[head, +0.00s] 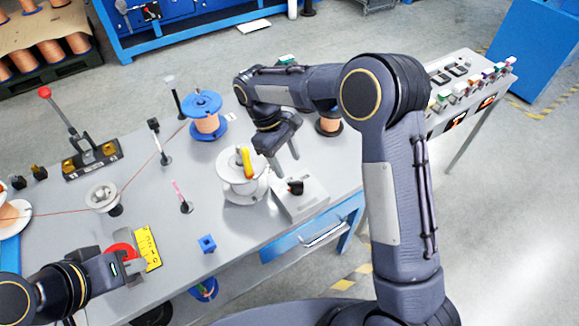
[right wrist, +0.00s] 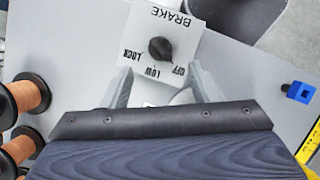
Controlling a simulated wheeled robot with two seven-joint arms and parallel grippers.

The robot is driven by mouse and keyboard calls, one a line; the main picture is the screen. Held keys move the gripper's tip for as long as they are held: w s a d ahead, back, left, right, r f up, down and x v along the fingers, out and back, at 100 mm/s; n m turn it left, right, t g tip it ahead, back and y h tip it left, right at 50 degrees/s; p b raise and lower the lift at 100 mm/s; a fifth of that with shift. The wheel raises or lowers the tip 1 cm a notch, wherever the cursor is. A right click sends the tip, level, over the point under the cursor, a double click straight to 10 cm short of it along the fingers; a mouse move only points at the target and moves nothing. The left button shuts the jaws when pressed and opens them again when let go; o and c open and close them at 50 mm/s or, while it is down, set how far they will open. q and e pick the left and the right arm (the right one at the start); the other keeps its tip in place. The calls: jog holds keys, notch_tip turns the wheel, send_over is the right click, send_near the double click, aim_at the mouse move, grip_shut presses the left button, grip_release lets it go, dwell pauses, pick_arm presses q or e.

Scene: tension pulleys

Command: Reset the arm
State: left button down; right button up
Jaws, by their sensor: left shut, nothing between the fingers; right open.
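A lever arm with a red ball (head: 44,92) stands tilted on a dark base (head: 92,158) at the left of the table. A grey brake box with a black knob (head: 295,187) sits near the table's front edge. In the right wrist view the knob (right wrist: 160,49) is ringed by LOCK, LOW and OFF; its exact setting is unclear. My right gripper (head: 285,162) is open and empty just above the box, its fingers (right wrist: 162,88) apart from the knob. My left gripper (head: 132,268) is shut beside a red round part (head: 121,250) and a yellow scale plate (head: 147,248).
A white spool (head: 243,190) with a yellow piece stands left of the brake box. A blue-flanged copper spool (head: 205,122) is behind it. A copper wire runs past a white pulley (head: 102,197). A small blue block (head: 207,243) lies near the front edge, with bare table around it.

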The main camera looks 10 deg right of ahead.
jog(key=shift+r, duration=0.1)
dwell(0.4)
jog(key=s+d+r+m+t+y, duration=0.3)
jog(key=s+d+r+m+y, duration=0.1)
jog(key=s+d+r, duration=0.55)
jog(key=s+d+m+t+y, duration=0.1)
jog(key=s+m+t, duration=0.4)
jog(key=s, duration=1)
jog(key=shift+s+r+m+t+y, duration=0.25)
jog(key=shift+m+t+y, duration=0.15)
jog(key=shift+m+y, duration=0.4)
jog(key=shift+c, duration=0.2)
